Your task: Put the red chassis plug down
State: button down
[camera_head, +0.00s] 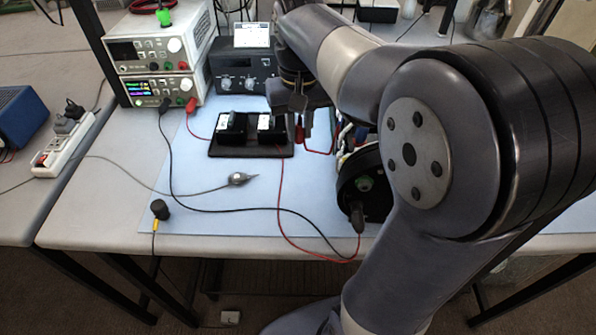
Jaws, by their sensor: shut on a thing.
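My gripper (302,116) points down just right of the black twin-block stand, over the blue mat. It is shut on a small red plug (299,132), which I take as the red chassis plug; its tip is small and partly hidden by the fingers. A thin red lead (318,152) loops beside it toward the black round housing (347,187). The plug appears above the mat, but I cannot tell its exact height. My arm hides much of the housing and the area to its right.
The twin-block stand (225,150) is close left of my gripper. Power supplies (150,60) and a dark instrument (243,72) stand behind. Black and red leads (281,205) cross the blue mat (215,215). A grey probe (238,179) and black cylinder (160,209) lie left. Mat between leads is clear.

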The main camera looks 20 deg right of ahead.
jog(key=shift+f, duration=0.1)
jog(key=shift+n, duration=0.4)
notch_tip(320, 180, down, 10)
jog(key=shift+r+b, duration=0.15)
jog(key=shift+b, duration=0.25)
jog(key=shift+f+b, duration=0.3)
jog(key=shift+f, duration=0.25)
jog(key=shift+f, duration=0.1)
jog(key=c, duration=1.3)
grip_release()
notch_tip(320, 180, up, 13)
jog(key=shift+r+p, duration=0.2)
jog(key=shift+p, duration=0.7)
